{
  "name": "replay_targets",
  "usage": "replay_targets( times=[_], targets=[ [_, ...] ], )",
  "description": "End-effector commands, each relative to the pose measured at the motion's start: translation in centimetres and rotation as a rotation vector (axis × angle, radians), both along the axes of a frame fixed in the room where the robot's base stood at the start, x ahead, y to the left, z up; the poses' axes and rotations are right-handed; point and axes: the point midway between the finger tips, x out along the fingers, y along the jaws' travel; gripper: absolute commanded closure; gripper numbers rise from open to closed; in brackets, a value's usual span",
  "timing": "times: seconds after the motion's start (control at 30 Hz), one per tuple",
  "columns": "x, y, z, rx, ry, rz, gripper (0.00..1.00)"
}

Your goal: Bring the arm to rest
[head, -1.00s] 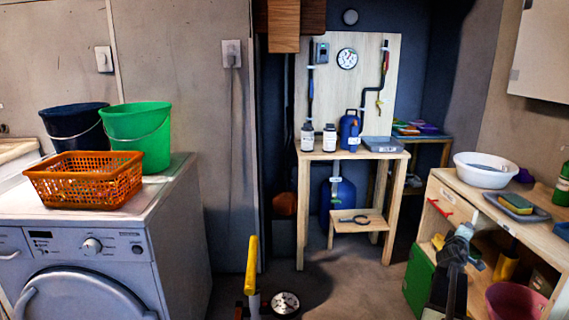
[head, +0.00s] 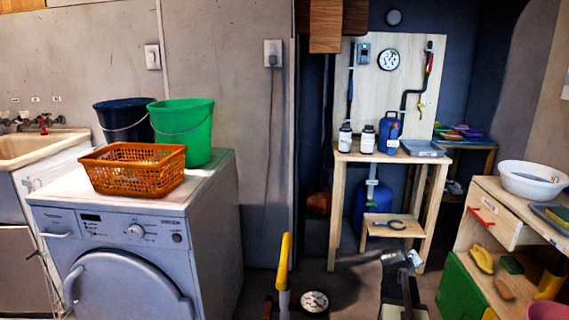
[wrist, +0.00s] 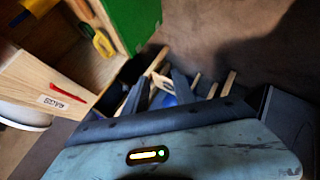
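My gripper (head: 403,258) shows at the end of my dark arm, low and right of centre in the head view. It is in front of the wooden stand (head: 420,195) and left of the workbench, apart from both as far as I can see. In the wrist view, two dark fingers (wrist: 160,92) stand apart with a gap between them. Nothing is held between them; the blue canister and wooden legs show beyond. Most of my lower arm is out of the head view.
The workbench (head: 492,217) with a green panel (head: 462,287) stands at right. A washing machine (head: 130,270) carrying an orange basket (head: 133,170) and buckets stands at left. A yellow handle (head: 284,262) and a round gauge (head: 315,301) are low in front. Some bare floor shows between.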

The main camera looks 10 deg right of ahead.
Motion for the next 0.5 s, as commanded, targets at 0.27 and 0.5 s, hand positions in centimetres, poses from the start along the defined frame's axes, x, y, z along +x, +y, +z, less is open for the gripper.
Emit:
replay_targets(
  times=[0.27,0.5],
  targets=[
    [-0.2,23.7,-6.1,0.414,0.153,0.014,0.68],
    [-4.5,37.6,-8.1,0.624,0.335,0.025,0.68]
  ],
)
